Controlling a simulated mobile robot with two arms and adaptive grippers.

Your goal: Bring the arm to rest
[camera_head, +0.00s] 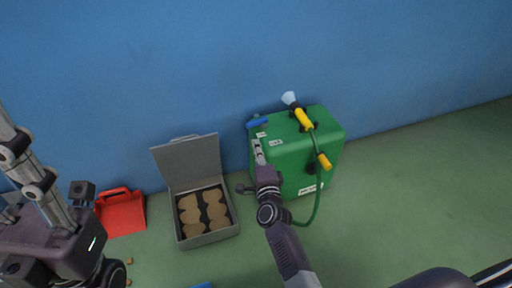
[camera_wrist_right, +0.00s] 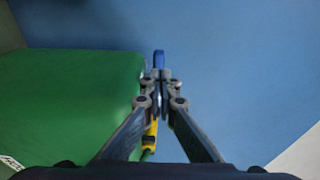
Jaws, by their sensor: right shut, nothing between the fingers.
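My right arm reaches up from the lower right in the head view. Its gripper (camera_head: 258,152) is in front of the green box-shaped tank (camera_head: 320,150), over its left part as seen from above. In the right wrist view the fingertips (camera_wrist_right: 160,80) are together with nothing between them. The green tank (camera_wrist_right: 75,95) fills the left of that view. A blue handle (camera_wrist_right: 158,58) shows just beyond the fingertips; I cannot tell whether they touch it. My left gripper is not in view.
A sprayer with yellow grips (camera_head: 304,118) and a green hose (camera_head: 318,205) is on the tank. An open grey case (camera_head: 207,238) with brown pieces and a red case (camera_head: 120,215) stand left. Green floor (camera_head: 430,190) is clear at right.

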